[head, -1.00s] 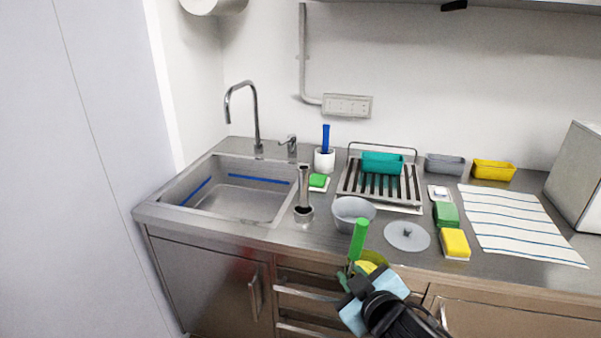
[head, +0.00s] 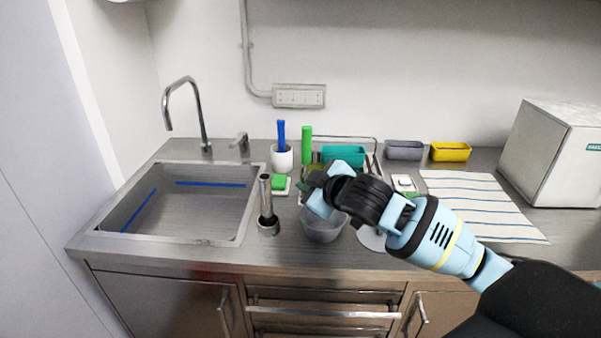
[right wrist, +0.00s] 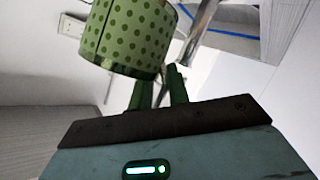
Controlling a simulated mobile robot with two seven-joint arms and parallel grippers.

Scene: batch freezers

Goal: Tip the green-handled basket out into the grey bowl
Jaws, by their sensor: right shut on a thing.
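My right gripper (head: 316,182) is shut on the green-handled basket, above the counter and over the back of the grey bowl (head: 321,228) in the picture. The basket's bright green handle (head: 307,145) stands upright behind the gripper. Most of its body is hidden by my gripper in the head view. In the right wrist view a green, dotted round body (right wrist: 135,38), which looks like the basket, is just beyond the fingers. I cannot see what is inside it. The bowl stands on the counter, its upper right part covered by my arm. My left gripper is not in view.
A metal cylinder (head: 267,215) stands left of the bowl, beside the sink (head: 190,215). A white cup with a blue-handled tool (head: 282,157) and a teal tub (head: 343,155) on a rack are behind. A striped cloth (head: 480,205) lies at right.

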